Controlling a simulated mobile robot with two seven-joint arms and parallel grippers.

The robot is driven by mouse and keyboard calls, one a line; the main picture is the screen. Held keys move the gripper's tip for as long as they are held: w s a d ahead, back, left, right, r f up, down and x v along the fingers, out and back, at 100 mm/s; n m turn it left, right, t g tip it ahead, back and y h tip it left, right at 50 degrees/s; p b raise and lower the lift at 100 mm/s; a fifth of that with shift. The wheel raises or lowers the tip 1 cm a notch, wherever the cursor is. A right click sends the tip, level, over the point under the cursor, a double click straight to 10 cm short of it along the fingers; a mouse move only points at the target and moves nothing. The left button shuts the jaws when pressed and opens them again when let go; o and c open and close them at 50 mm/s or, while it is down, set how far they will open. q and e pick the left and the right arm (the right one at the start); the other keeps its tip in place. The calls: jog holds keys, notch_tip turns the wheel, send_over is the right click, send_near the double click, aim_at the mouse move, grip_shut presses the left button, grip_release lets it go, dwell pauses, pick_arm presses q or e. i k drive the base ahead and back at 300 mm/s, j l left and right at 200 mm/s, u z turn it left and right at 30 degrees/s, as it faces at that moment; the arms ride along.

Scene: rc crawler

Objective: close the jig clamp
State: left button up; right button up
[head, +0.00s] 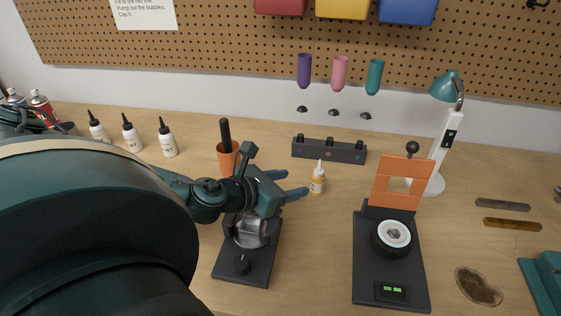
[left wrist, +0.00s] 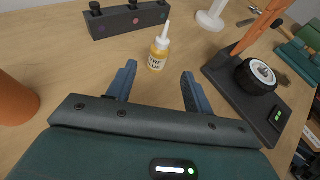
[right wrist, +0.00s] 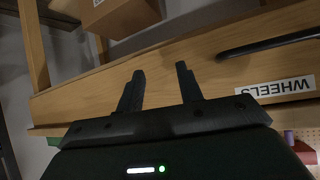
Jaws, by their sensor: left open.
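The jig is a black base (head: 362,262) at the right of the bench, with an orange clamp flap (head: 402,182) standing raised at its back edge. A black ball knob (head: 412,148) tops the flap. A black-tyred wheel with a white rim (head: 393,236) sits on the base, uncovered; it also shows in the left wrist view (left wrist: 258,76). My left gripper (head: 290,183) is open and empty, left of the jig and apart from it, fingers pointing toward the glue bottle (head: 317,180). My right gripper (right wrist: 159,85) is open and empty, seen only in the right wrist view, before a wooden drawer front.
A second black fixture (head: 242,278) with a knob lies below my left gripper. An orange cup (head: 227,158) stands behind it. A dark block (head: 329,151) and a white lamp (head: 445,150) stand behind the jig. Bench between fixture and jig is clear.

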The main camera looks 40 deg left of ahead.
aim_at(421, 169)
jog(key=k+l, duration=0.75)
jog(key=l, duration=0.2)
